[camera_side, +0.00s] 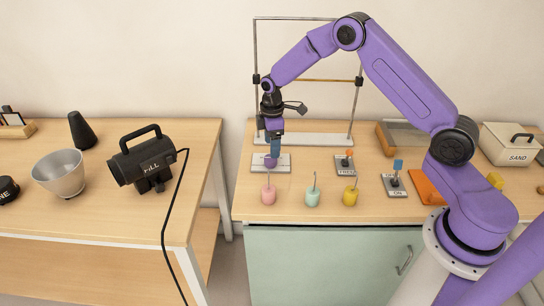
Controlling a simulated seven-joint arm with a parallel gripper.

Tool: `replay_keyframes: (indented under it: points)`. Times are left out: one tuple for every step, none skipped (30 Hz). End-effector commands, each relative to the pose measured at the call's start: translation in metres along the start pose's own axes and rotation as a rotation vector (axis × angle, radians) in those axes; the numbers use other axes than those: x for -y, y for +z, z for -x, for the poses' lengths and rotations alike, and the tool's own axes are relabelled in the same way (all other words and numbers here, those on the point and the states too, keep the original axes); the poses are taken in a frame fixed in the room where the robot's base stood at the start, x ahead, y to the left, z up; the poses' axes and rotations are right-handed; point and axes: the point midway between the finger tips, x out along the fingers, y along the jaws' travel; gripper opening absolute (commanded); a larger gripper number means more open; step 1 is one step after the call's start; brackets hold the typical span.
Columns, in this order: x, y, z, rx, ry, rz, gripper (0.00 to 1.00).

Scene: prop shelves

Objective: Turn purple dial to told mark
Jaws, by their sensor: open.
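The purple dial (270,161) sits on a light grey base plate (284,167) near the left end of the right-hand table. My gripper (275,151) points down right over the dial, with its blue fingers at or just above it. The fingers look open, but I cannot tell whether they touch the dial. The gripper hides part of the dial, and any marks on the plate are too small to read.
Levers with orange (349,153) and blue (397,165) tops stand to the right. A metal frame (254,50) rises behind. A gap separates the left table (110,215).

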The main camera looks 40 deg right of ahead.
Motion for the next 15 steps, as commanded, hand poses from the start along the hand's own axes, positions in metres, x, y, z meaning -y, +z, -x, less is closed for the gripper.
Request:
replay_keyframes:
  points:
    - [0.001, 0.000, -0.011, 0.003, -0.004, 0.000, 0.71]
    - [0.001, 0.000, -0.016, 0.002, -0.003, 0.001, 0.71]
    - [0.001, 0.000, -0.022, 0.003, -0.003, 0.001, 0.71]
    - [0.001, 0.000, -0.027, 0.002, -0.003, 0.001, 0.71]
    - [0.001, 0.000, -0.031, 0.002, -0.002, 0.000, 0.71]
    - [0.000, 0.000, -0.036, 0.001, -0.001, 0.000, 0.71]
    - [0.000, 0.000, -0.040, 0.001, -0.001, 0.000, 0.71]
    - [0.000, 0.000, -0.043, 0.002, -0.002, 0.000, 0.71]
    - [0.000, 0.000, -0.046, 0.001, -0.002, 0.000, 0.71]
    - [0.000, 0.000, -0.048, 0.001, -0.001, 0.000, 0.71]
    - [0.000, 0.000, -0.050, 0.000, 0.000, 0.000, 0.71]
    - [0.000, 0.000, -0.053, 0.000, 0.000, 0.000, 0.71]
    - [0.000, 0.000, -0.054, 0.000, 0.000, 0.000, 0.71]
    - [0.000, 0.000, -0.054, 0.000, 0.000, 0.000, 0.71]
    - [0.000, -0.001, -0.055, 0.000, 0.000, 0.000, 0.71]
